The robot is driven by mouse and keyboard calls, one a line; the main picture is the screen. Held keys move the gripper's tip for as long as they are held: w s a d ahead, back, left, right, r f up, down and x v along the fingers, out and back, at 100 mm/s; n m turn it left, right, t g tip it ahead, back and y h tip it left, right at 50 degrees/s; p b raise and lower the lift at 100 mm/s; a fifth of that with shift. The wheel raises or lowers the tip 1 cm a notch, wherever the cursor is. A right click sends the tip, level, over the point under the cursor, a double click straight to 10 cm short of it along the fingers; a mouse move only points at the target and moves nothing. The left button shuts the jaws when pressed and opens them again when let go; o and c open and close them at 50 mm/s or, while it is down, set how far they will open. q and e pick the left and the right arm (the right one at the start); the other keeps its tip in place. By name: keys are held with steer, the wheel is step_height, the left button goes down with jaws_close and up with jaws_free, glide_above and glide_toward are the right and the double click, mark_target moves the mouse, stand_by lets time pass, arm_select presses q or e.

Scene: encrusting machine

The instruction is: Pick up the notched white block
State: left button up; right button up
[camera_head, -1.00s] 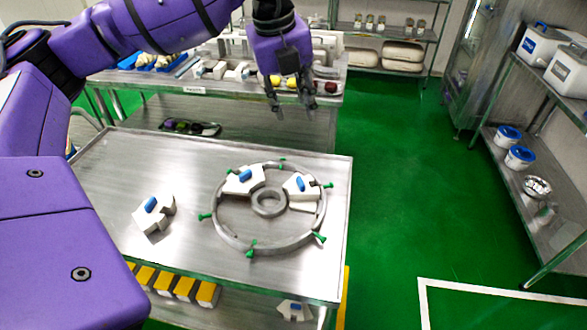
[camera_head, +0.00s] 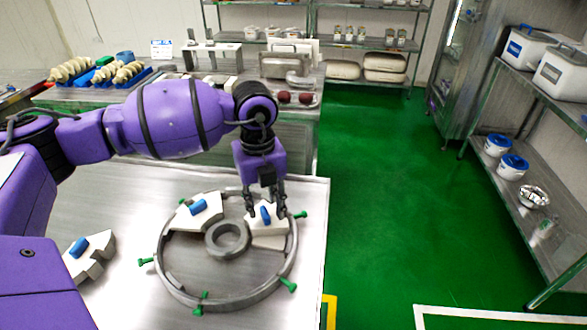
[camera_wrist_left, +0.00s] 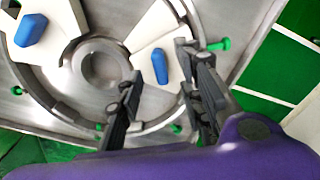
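Three white blocks with blue handles are in the head view. One white block with a notch-like cut in its edge (camera_head: 97,262) lies on the metal table at the left. Two sit inside the grey ring, the left ring block (camera_head: 207,208) and the right ring block (camera_head: 268,238). My left gripper (camera_head: 266,213) is open over the right ring block, one finger on each side of its blue handle. In the left wrist view, the open fingers (camera_wrist_left: 160,95) straddle that blue handle (camera_wrist_left: 160,68) without visibly closing on it. My right gripper is out of view.
The grey ring (camera_head: 163,270) with green screws lies on the table, with a smaller grey ring (camera_head: 226,240) at its centre. A second table behind holds trays (camera_head: 75,88) of shaped pieces. Shelving with white, blue-lidded tubs (camera_head: 512,167) stands at the right.

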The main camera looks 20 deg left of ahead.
arm_select(q)
steer(key=shift+f, duration=0.9)
steer(key=shift+r, duration=0.1)
jaws_close()
